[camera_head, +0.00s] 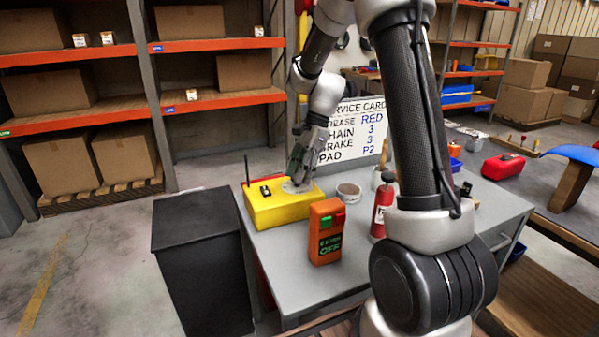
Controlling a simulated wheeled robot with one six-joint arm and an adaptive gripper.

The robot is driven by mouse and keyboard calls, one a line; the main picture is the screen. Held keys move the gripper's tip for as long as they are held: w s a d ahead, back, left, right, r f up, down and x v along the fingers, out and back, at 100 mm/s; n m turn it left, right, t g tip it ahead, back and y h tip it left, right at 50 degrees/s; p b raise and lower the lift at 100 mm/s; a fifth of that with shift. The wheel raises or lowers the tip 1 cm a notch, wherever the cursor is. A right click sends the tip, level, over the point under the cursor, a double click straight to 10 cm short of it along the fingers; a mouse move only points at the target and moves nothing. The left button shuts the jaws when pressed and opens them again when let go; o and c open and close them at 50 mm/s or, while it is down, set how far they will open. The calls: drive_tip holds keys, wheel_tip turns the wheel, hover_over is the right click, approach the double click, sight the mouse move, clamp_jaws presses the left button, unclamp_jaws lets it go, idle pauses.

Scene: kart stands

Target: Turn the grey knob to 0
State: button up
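A yellow box (283,208) stands on the grey workbench, with a small black part (265,190) on its top left. A round light-grey piece (291,187), which looks like the knob or its dial, lies on its top right. My gripper (298,180) points down right over this grey piece and covers much of it. The fingers are too small and dark to tell whether they touch or grip it. The knob's pointer and any marks are not readable.
An orange box (326,232) with red and green buttons and a red bottle (381,212) stand in front on the workbench (290,262). A small round tin (348,191) is right of the yellow box. A white service card (352,137) stands behind. A black cabinet (203,255) is at left.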

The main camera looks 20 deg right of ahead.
drive_tip(key=shift+c, duration=0.8)
drive_tip(key=n+g, duration=0.1)
drive_tip(key=n, duration=0.2)
drive_tip(key=shift+w, duration=0.15)
drive_tip(key=n, duration=0.2)
drive_tip(key=n+g+h, duration=0.1)
drive_tip(key=n, duration=0.1)
drive_tip(key=shift+w+a+n+g, duration=0.15)
drive_tip(key=shift+n+g, duration=0.15)
drive_tip(key=n+h, duration=0.1)
drive_tip(key=n, duration=0.1)
drive_tip(key=n+h, duration=0.1)
drive_tip(key=n, duration=0.1)
drive_tip(key=shift+a+n+g, duration=0.1)
drive_tip(key=shift+n+g, duration=0.2)
drive_tip(key=shift+g, duration=0.1)
drive_tip(key=shift+a+n+h, duration=0.1)
drive_tip(key=shift+n+h, duration=0.5)
drive_tip(key=shift+n, duration=1.2)
